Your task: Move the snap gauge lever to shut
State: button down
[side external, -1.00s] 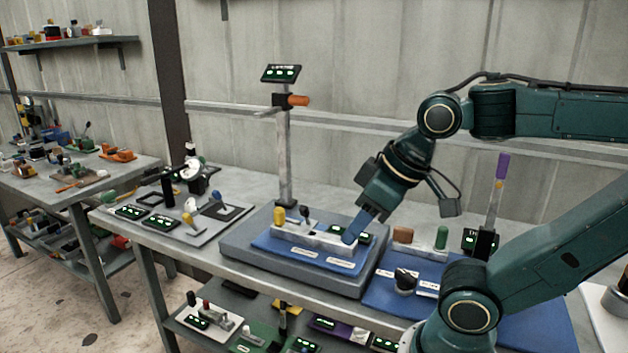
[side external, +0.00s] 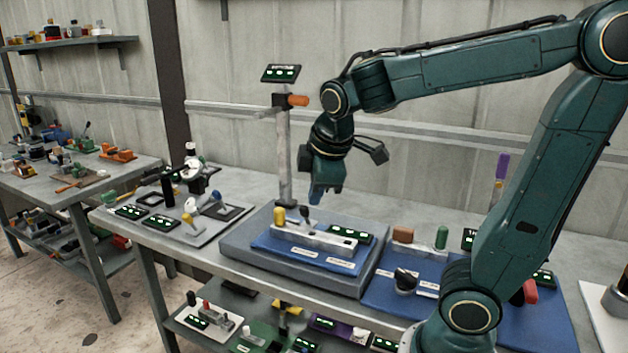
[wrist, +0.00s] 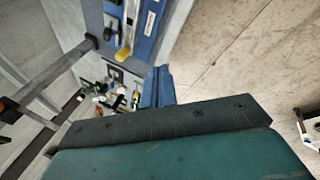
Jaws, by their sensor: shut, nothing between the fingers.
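A blue panel (side external: 262,241) on a grey raised block carries a pale fixture (side external: 335,243) with a yellow-knobbed lever (side external: 279,215) and a dark-knobbed lever (side external: 305,213). The labels are too small to read, so I cannot tell which control is the snap gauge lever. My gripper (side external: 317,199) points down with its blue fingers shut and empty, above and just behind the dark-knobbed lever. Contact is not visible. In the wrist view, the shut fingers (wrist: 160,88) show beside the yellow knob (wrist: 123,54), apart from it in the picture.
A post (side external: 284,150) with an orange handle (side external: 298,100) and a display stands behind the block. A tray of levers (side external: 190,232) lies to the left. A blue panel with a black knob (side external: 404,279) and a purple-topped lever (side external: 502,166) are to the right.

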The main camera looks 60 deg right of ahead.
aim_at(306, 216)
jog(key=w+d+f+n+g+h, duration=0.3)
jog(key=w+d+f+n+h, duration=0.2)
jog(key=w+n, duration=0.6)
jog(key=w+d+f, duration=0.1)
jog(key=d+f, duration=0.1)
jog(key=d, duration=0.1)
jog(key=shift+f+g, duration=0.25)
jog(key=shift+g, duration=0.15)
jog(key=shift+d+f, duration=0.1)
jog(key=shift+d, duration=0.1)
jog(key=shift+x, duration=4.85)
